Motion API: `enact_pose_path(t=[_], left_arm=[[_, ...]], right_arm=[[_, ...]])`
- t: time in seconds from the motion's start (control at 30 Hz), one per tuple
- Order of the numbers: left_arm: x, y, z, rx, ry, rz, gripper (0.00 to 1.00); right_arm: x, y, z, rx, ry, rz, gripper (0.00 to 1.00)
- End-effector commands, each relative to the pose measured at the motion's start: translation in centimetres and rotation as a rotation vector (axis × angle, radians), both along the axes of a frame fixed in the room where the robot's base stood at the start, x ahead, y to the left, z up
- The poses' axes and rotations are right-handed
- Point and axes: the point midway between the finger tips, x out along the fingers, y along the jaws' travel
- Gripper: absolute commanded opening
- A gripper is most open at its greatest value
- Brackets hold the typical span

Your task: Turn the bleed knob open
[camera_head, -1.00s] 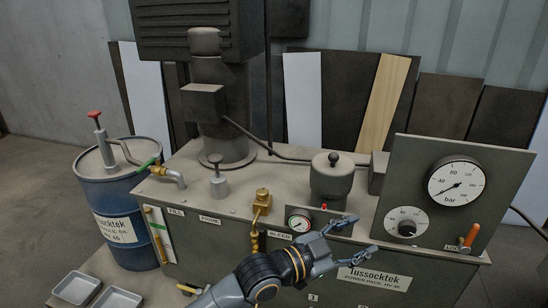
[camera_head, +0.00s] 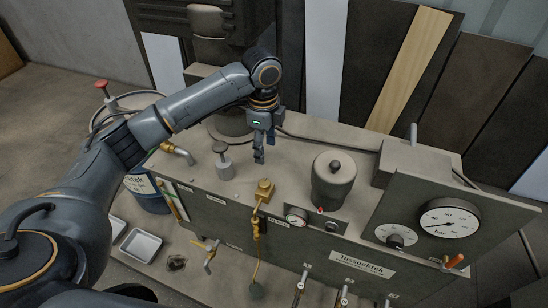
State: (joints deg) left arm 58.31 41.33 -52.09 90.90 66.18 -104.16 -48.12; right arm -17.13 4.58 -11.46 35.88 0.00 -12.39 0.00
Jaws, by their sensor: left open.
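A brass bleed fitting (camera_head: 264,190) stands on the front edge of the power pack's top (camera_head: 300,165), left of the small gauge. The bleed label (camera_head: 278,222) is on the front face beside it. A brass pipe runs down from the fitting, with a hanging line below. I cannot clearly make out the knob's own shape. My left gripper (camera_head: 264,150) points down above the top, just behind the fitting in the picture. It is open and empty, with its fingers apart from the fitting.
A grey capped filler (camera_head: 222,162) stands left of my gripper, and a grey reservoir (camera_head: 334,180) to the right. Trays (camera_head: 141,246) lie at the lower left. A yellow-handled valve (camera_head: 208,255) is below.

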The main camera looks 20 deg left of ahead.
Motion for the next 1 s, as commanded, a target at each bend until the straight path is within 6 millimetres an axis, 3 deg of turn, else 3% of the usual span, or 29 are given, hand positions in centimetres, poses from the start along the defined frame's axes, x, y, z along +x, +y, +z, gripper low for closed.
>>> enact_pose_path(t=[0.17,0.7,1.0], left_arm=[[-0.2,0.4,-0.6,0.009,0.015,0.0,0.56],[-0.4,0.3,-10.9,0.008,0.01,-0.001,0.56],[-0.3,0.3,-13.5,0.008,0.007,-0.001,0.56]], right_arm=[[-0.7,-0.1,0.1,-0.003,0.016,-0.001,0.81],[-0.5,-0.1,0.2,-0.002,0.011,0.0,0.81],[-0.5,-0.1,0.2,-0.002,0.011,0.0,0.81]])
